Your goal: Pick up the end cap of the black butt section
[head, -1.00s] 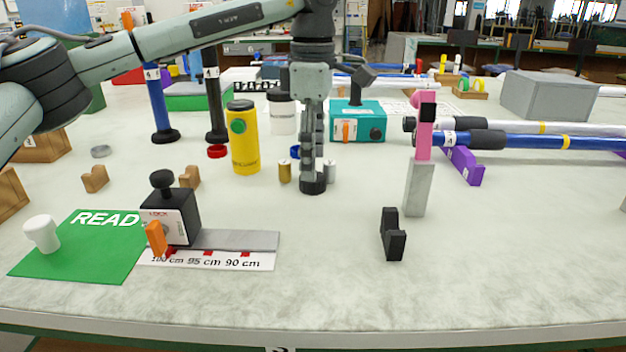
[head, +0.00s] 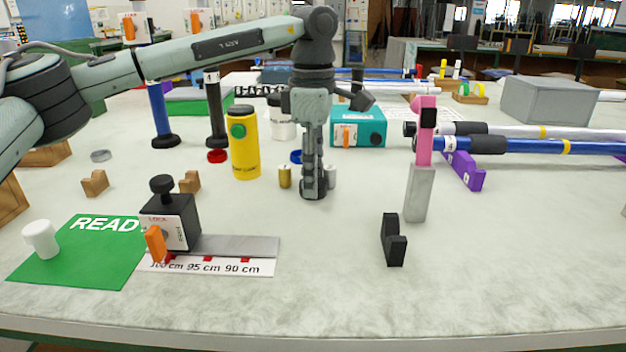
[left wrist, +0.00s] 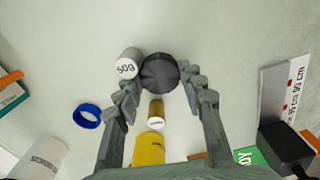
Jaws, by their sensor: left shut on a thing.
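The black end cap (left wrist: 160,73) is a dark round disc between my left fingertips in the left wrist view. My left gripper (head: 313,188) points straight down at the table and is shut on the cap, whose sides are mostly hidden by the fingers in the head view. In the left wrist view the gripper (left wrist: 162,84) has one finger on each side of it. A silver 50g weight (left wrist: 128,64) stands right beside the cap, close to one finger. The black butt section (head: 215,112) seems to be the upright black tube at the back left. My right gripper is not in view.
A brass weight (head: 285,177) and a yellow bottle (head: 244,145) stand close left of the gripper. A blue ring (left wrist: 87,117) and a teal box (head: 358,128) lie behind. A pink-and-grey post (head: 420,165) stands to the right.

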